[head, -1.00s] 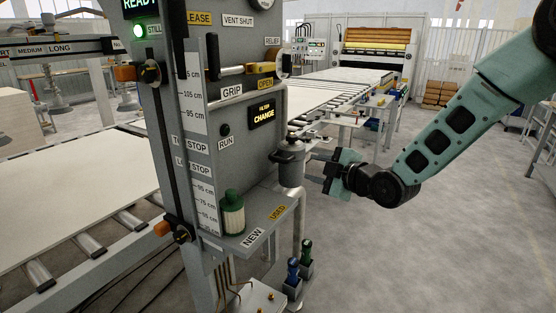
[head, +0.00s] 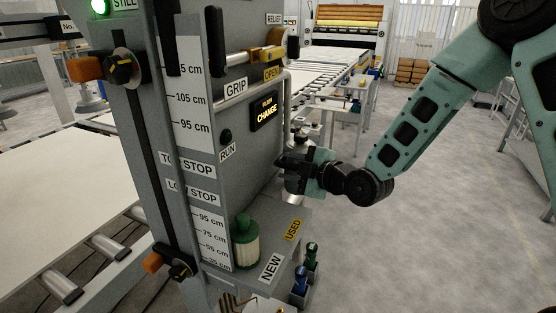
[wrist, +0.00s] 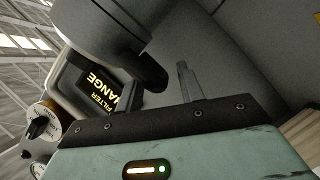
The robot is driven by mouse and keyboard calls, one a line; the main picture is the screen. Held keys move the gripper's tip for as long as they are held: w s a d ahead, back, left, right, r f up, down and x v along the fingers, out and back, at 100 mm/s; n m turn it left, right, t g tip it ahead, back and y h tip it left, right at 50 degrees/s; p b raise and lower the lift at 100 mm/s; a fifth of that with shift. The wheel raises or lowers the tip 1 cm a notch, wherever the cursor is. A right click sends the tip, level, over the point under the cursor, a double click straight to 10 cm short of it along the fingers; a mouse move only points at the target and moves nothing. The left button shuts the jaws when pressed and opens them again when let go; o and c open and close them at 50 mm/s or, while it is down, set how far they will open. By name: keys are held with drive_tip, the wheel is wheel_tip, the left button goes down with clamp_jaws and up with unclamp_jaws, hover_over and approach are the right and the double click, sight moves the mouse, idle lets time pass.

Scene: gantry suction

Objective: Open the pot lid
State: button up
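The dark-lidded pot is on the right side of the grey machine column; in the head view its top (head: 299,141) shows just behind my gripper. In the wrist view the dark round lid (wrist: 98,25) fills the upper left, with a dark handle (wrist: 150,75) sticking out toward my gripper. My gripper (head: 290,172) is at the pot, close to the handle. In the wrist view one finger (wrist: 188,82) stands to the right of the handle with a gap between them, so it looks open.
A green-capped filter (head: 245,243) stands on the shelf by the NEW and USED labels. The FILTER CHANGE display (head: 265,112) is lit on the column. Blue and green bottles (head: 302,278) stand below the shelf. A roller conveyor with a pale board (head: 60,200) is left; open floor is right.

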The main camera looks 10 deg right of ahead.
drive_tip(key=shift+w+a, duration=0.2)
drive_tip(key=shift+w, duration=0.05)
drive_tip(key=shift+s, duration=0.1)
clamp_jaws()
drive_tip(key=shift+f, duration=0.1)
drive_tip(key=shift+a, duration=0.1)
